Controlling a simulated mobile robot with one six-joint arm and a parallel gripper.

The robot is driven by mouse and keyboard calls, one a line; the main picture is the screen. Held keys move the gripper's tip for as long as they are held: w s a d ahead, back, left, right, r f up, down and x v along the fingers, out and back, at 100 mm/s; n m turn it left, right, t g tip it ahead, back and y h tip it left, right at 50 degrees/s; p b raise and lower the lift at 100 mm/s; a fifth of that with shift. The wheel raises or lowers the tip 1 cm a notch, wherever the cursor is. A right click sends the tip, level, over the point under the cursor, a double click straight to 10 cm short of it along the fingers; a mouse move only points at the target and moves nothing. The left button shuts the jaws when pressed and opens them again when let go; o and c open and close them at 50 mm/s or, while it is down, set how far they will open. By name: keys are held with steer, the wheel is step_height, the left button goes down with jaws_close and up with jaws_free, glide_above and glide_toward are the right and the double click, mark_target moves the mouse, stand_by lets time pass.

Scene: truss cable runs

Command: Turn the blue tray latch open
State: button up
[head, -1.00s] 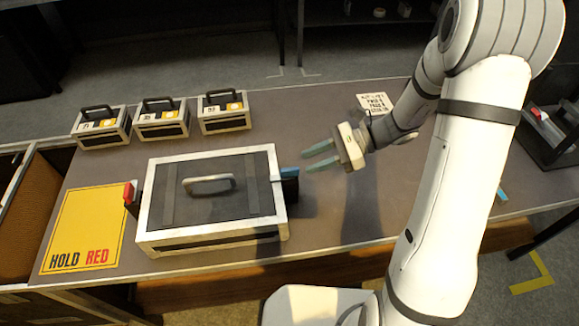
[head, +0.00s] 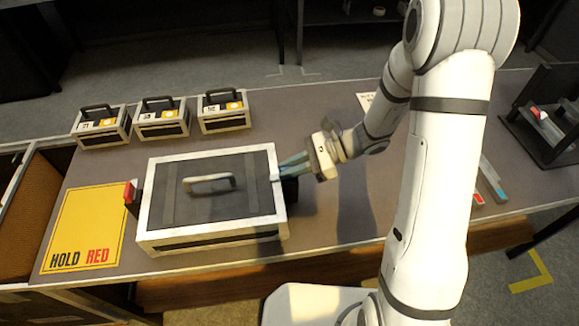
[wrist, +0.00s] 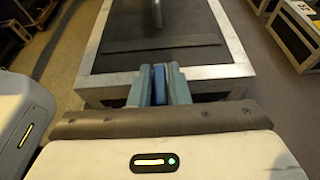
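The large grey case (head: 235,203) with a white frame and a top handle stands on the bench in the head view; its lid also fills the top of the wrist view (wrist: 200,25). The blue latch (wrist: 159,82) is at the case's edge, upright between my two teal fingers in the wrist view. My gripper (head: 284,168) is at the right side of the case, its fingers closed in on both faces of the blue latch. The fingers hide the latch in the head view. A red latch (head: 130,193) is on the case's left side.
A yellow "HOLD RED" sign (head: 85,225) lies left of the case. Three small handled boxes (head: 160,118) stand behind it. A dark stand (head: 545,130) and small red- and blue-ended pieces are at the right. The bench right of the case is clear under my arm.

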jaws_close()
steer(key=shift+n+g, duration=0.4)
steer(key=shift+g, duration=0.1)
steer(key=n+g+h+p, duration=0.1)
steer(key=n+g, duration=0.1)
steer(key=g, duration=0.1)
steer(key=shift+r+n+h, duration=0.1)
steer(key=shift+n+h, duration=0.2)
steer(key=shift+n, duration=0.1)
steer(key=n+g+h+p, duration=0.2)
steer(key=n+g+h, duration=0.2)
steer(key=n, duration=0.1)
steer(key=shift+n+g+h, duration=0.3)
steer(key=n+g+h, duration=0.1)
steer(key=n+h, duration=0.3)
steer(key=h, duration=0.1)
steer(key=n+h, duration=0.4)
steer(key=shift+n+h+p, duration=0.3)
steer(key=shift+h+p, duration=0.1)
steer(key=shift+h, duration=0.3)
steer(key=shift+o, duration=2.2)
jaws_free()
